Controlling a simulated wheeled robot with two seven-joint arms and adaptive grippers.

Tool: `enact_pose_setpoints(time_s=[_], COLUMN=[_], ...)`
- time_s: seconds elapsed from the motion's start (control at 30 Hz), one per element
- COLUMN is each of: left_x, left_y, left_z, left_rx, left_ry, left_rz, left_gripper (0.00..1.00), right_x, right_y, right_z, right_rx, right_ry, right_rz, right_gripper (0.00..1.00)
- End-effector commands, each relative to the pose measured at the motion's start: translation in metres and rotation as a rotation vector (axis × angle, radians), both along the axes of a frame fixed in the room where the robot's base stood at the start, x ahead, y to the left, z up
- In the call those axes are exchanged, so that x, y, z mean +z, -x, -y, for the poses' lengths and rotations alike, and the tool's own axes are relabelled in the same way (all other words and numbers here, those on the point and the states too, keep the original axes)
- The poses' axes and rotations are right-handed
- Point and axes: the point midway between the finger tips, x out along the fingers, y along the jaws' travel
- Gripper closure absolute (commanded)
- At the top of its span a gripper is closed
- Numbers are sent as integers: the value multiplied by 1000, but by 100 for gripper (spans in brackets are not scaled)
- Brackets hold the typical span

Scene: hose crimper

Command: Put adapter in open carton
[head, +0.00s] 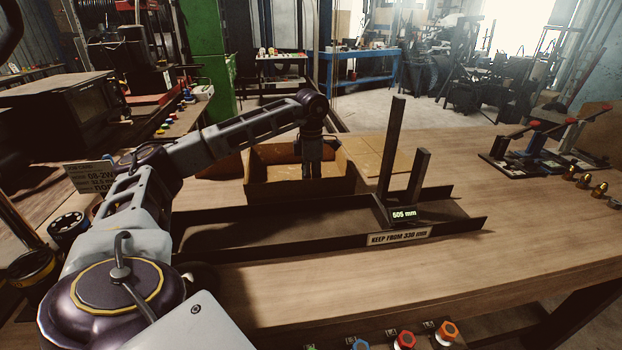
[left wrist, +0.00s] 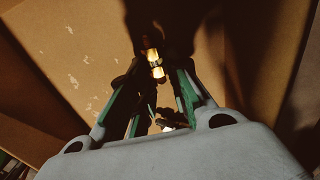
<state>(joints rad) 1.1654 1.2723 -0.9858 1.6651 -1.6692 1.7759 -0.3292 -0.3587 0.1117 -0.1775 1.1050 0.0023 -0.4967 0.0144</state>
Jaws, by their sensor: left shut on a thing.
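The open carton (head: 260,192) stands on the bench behind the long metal trough. Its cardboard inside wall also shows in the left wrist view (left wrist: 40,75). My left gripper (head: 311,172) points down inside the carton's opening. In the left wrist view its fingers (left wrist: 155,85) are shut on the brass adapter (left wrist: 154,62), which shows as a small shiny piece between the fingertips. In the head view the gripper hides the adapter. I cannot tell whether the adapter touches the carton floor. My right gripper is in neither view.
The trough (head: 270,225) with upright posts (head: 391,150) lies in front of the carton. Several brass fittings (head: 583,181) stand at the right of the bench, near red-handled tools (head: 540,130). Coloured knobs (head: 404,340) are at the front edge. The right front bench top is clear.

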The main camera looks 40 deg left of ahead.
Motion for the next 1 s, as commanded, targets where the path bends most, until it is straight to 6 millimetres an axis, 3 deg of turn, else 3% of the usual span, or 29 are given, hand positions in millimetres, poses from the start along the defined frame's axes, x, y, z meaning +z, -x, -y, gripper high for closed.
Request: enact_pose_setpoints(time_s=[0.13, 0.17, 0.3, 0.77, 1.0], left_x=[-3, -3, -2, 0, 20], left_y=[0, 0, 0, 0, -1], left_z=[0, 0, 0, 0, 0], left_rx=[0, 0, 0, 0, 0], left_ry=[0, 0, 0, 0, 0], left_rz=[0, 0, 0, 1, 2], left_gripper=[100, 79, 61, 60, 60], right_x=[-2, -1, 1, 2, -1], right_y=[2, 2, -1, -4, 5], right_z=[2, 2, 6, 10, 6], right_rx=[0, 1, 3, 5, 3], right_ry=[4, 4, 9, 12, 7], right_rz=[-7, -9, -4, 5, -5], right_gripper=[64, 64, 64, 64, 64])
